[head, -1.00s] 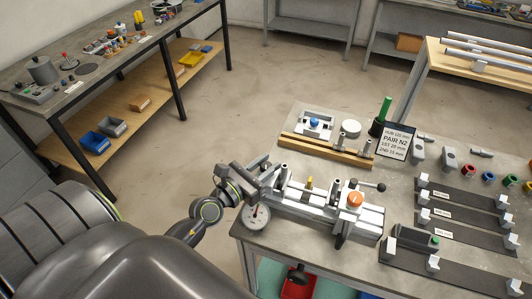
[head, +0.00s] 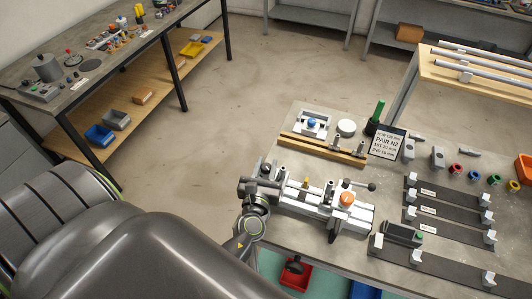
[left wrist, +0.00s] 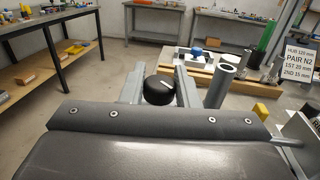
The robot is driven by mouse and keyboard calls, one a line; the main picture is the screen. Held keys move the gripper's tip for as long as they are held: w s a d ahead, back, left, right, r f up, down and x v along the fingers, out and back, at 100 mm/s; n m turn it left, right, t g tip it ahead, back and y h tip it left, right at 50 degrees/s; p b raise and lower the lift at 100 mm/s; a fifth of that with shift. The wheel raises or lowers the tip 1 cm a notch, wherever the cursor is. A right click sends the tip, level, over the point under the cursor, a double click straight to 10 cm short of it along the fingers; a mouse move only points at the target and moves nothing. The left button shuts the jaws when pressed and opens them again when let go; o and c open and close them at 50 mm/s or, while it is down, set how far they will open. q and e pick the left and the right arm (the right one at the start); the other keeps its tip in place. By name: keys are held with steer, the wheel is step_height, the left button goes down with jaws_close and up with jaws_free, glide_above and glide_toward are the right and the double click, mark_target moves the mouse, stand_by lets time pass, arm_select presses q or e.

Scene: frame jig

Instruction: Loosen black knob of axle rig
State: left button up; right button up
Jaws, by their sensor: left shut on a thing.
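The axle rig (head: 320,208) is a pale metal rail fixture on the bench, with an orange knob (head: 346,198) and a black-tipped lever on its right half. My left gripper (head: 264,173) is at the rig's left end. In the left wrist view the black knob (left wrist: 159,91), round with a white mark on top, sits between the two fingers, and my left gripper (left wrist: 158,88) is shut on it. In the head view the knob is mostly hidden by the gripper. My right gripper is out of view.
A sign (head: 387,145) reading PAIR N2 stands behind the rig, near a green post (head: 378,112) and a wooden block (head: 323,150). Dark strips with white blocks (head: 445,215) lie to the right. A red bin (head: 296,275) is below the bench's front edge.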

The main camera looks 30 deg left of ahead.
arm_select(q)
steer(key=shift+r, duration=0.15)
steer(key=o, duration=0.9)
